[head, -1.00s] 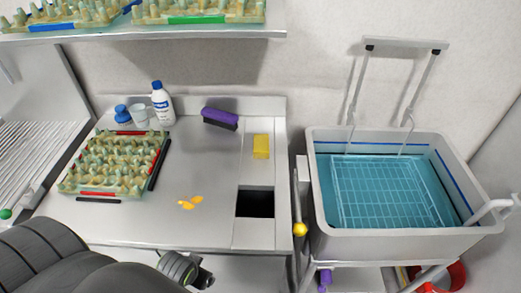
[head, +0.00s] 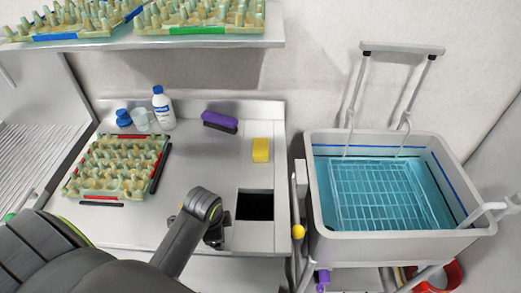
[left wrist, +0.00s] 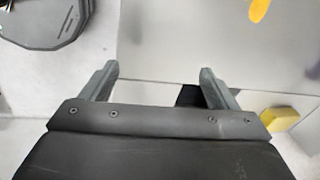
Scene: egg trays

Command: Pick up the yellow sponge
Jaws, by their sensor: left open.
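The yellow sponge (head: 261,150) lies on the right strip of the counter, behind the dark square opening. My right gripper is in neither view.
The dark opening (head: 255,206) lies between gripper and sponge. A purple brush (head: 220,121) lies left of the sponge. An egg tray (head: 88,196) and a white bottle (head: 162,108) stand further left. A grey sink (head: 400,237) is at right. A shelf (head: 150,43) overhangs the back.

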